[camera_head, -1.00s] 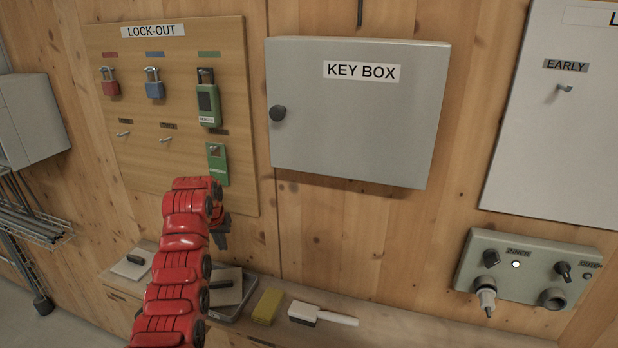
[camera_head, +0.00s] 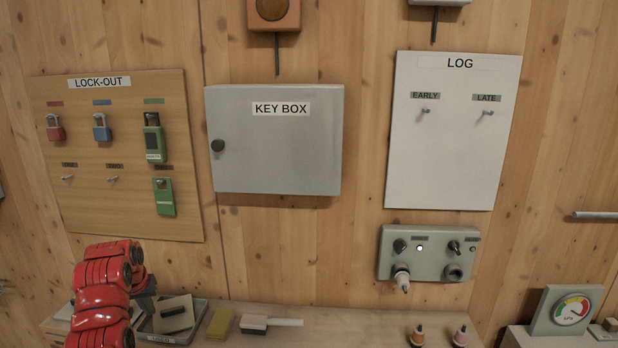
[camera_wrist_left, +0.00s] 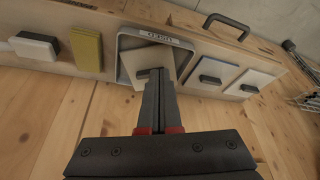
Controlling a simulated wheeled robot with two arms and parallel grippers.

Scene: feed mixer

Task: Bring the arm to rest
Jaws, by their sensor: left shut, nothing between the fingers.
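My left arm, red and segmented, comes in from the lower left in the head view. My left gripper (camera_head: 146,288) is partly hidden behind the arm, in front of the wall just above the shelf. In the left wrist view its dark fingers (camera_wrist_left: 158,78) are together with nothing between them. They point toward a grey tray (camera_wrist_left: 122,45) that holds a pale square board with a dark handle (camera_wrist_left: 136,66). The fingers overlap the board in that view; I cannot tell how far apart they are. My right gripper is out of view.
The shelf (camera_head: 340,318) carries a yellow block (camera_head: 220,323) and a white-handled brush (camera_head: 270,323). Above hang the lock-out board (camera_head: 120,215), the shut key box (camera_head: 275,150) and the log board (camera_head: 440,160). A grey control panel (camera_head: 428,262) juts from the wall at right.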

